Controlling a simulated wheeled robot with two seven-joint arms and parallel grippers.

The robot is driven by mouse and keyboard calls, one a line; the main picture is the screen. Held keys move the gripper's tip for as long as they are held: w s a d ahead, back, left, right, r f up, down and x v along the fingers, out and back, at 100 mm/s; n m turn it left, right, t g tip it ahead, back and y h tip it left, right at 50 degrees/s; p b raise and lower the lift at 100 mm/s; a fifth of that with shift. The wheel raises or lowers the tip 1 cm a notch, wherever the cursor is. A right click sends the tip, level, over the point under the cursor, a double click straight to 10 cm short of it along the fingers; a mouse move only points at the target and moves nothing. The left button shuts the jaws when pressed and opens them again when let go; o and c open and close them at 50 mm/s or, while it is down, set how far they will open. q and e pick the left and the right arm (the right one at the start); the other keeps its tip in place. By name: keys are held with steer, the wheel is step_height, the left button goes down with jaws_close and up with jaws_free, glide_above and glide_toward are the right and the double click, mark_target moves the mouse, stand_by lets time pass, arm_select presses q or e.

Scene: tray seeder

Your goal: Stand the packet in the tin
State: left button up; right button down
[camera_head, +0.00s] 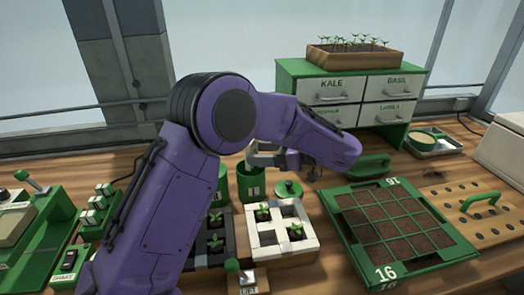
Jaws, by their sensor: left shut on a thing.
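My left arm comes in from the lower left and bends over the bench. Its gripper (264,156) is small in view and partly hidden behind the purple wrist. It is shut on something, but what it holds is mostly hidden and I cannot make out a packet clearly. A green open tin (251,187) with a pale label stands upright just below the gripper. A second green tin (221,182) stands to its left, partly covered by my arm. My right gripper is not in view.
A white cell tray (303,241) with seedlings and a dark one (217,262) lie in front of the tins. A green lid (288,189) lies beside them. A green-framed soil tray (345,238) is at right; a drawer cabinet (292,78) stands behind.

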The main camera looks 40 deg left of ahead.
arm_select(q)
steer(key=shift+s+d+f, duration=0.1)
steer(key=shift+s+f, duration=0.15)
steer(key=shift+f, duration=0.5)
steer(key=o, duration=1)
steer(key=shift+s, duration=0.1)
steer(key=o, duration=0.4)
steer(key=shift+s+r, duration=0.2)
steer(key=shift+s, duration=0.1)
steer(key=v, duration=1)
steer(key=shift+w+d, duration=0.2)
steer(key=shift+w, duration=0.05)
